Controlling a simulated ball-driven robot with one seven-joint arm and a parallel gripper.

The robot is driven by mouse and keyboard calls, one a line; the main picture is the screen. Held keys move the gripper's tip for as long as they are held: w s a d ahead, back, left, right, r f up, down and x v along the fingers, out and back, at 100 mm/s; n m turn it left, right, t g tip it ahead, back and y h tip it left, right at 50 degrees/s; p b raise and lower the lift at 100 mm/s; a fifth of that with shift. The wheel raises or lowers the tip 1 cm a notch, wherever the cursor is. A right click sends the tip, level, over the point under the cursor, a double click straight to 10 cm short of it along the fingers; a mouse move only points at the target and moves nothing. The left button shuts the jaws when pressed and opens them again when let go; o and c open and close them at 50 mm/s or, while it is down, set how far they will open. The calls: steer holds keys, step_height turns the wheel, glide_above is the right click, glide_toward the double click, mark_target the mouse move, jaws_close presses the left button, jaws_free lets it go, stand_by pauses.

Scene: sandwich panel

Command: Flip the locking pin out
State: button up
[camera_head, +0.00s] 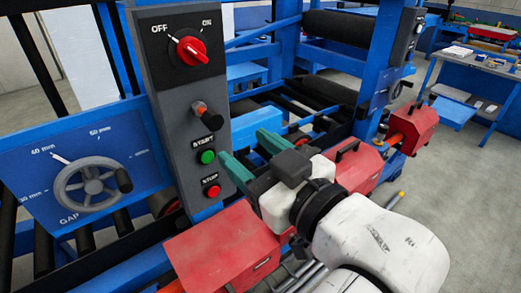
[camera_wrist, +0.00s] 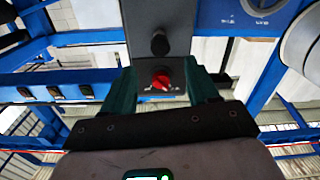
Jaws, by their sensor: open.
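The dark grey control panel (camera_head: 180,130) stands upright at the centre left of the head view. A black-tipped knob on a short orange-brown stem (camera_head: 206,115) sticks out of its middle; it looks like the locking pin, though no label shows. In the wrist view, which sees the panel upside down, the black knob (camera_wrist: 160,45) lies above the red rotary switch (camera_wrist: 161,82). My gripper (camera_head: 250,150) has teal fingers, spread apart and empty, right of the panel's lower half. In the wrist view my fingers (camera_wrist: 163,92) frame the red switch from both sides, apparently without contact.
The OFF/ON switch (camera_head: 190,49) is above the knob; the green START (camera_head: 207,157) and red STOP (camera_head: 212,191) buttons are below. A gap handwheel (camera_head: 87,187) stands left. Red housings (camera_head: 222,247) lie below and beside my gripper. A blue frame surrounds black rollers.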

steer(key=shift+r+p+v, duration=0.2)
steer(key=shift+p+v, duration=0.75)
steer(key=shift+p, duration=1)
steer(key=shift+f, duration=0.15)
steer(key=s+d+f+m+g+h, duration=0.15)
steer(key=d+f, duration=0.25)
steer(key=f, duration=0.4)
steer(key=s+d+f+m+g+h+b, duration=0.1)
steer(key=d+f+m+g+h, duration=0.2)
steer(key=f, duration=0.4)
steer(key=s+d+f+m+g+h, duration=0.1)
steer(key=s+d+f+h, duration=0.1)
steer(key=d+f, duration=0.5)
steer(key=s+d+f+m+g+h, duration=0.2)
steer(key=s+d+f+g, duration=0.2)
steer(key=s+f, duration=0.4)
steer(key=s+d+f+m+g+h+b, duration=0.1)
steer(key=s+d+f+m+g+h, duration=0.1)
steer(key=s+d+f+g, duration=0.2)
steer(key=s+d+f, duration=0.3)
steer(key=s+f, duration=0.1)
steer(key=s, duration=0.3)
steer(key=shift+s+d+f, duration=0.2)
steer(key=shift+f, duration=0.2)
